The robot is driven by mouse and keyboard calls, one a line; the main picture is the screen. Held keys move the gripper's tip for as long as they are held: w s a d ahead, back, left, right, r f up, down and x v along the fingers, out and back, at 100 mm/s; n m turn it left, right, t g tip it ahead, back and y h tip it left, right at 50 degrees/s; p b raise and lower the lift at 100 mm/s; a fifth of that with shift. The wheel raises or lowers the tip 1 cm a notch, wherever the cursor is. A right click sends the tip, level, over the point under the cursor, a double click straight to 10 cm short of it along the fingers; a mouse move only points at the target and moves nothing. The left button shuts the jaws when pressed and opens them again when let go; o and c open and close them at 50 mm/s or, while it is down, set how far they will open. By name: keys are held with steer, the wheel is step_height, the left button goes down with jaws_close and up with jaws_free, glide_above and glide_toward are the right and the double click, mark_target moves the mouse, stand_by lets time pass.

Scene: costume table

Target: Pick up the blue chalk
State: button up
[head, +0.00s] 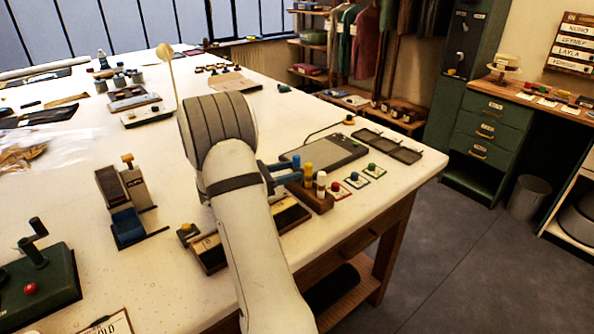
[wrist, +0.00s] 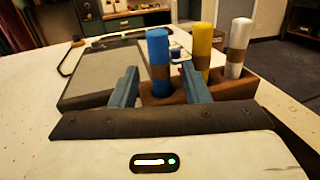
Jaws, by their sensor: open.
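The blue chalk (wrist: 159,55) stands upright in a wooden block (wrist: 240,88), with a brown band round its middle. It is the leftmost of three sticks in the wrist view. In the head view its top (head: 297,159) shows just past my fingers. My gripper (wrist: 158,68) is open, one finger to either side of the blue chalk in the picture; I cannot tell whether either touches it. In the head view my gripper (head: 284,172) reaches in from the left, low over the table. The chalk's lower end is hidden in the block.
The yellow chalk (wrist: 203,50) stands close to the right finger, with the white chalk (wrist: 237,48) beyond it. A grey flat device (head: 325,152) lies behind the block. Small cards with red (head: 335,187), blue and green knobs lie to the right, near the table edge.

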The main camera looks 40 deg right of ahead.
steer(key=shift+x, duration=1.45)
steer(key=shift+c, duration=0.3)
jaws_close()
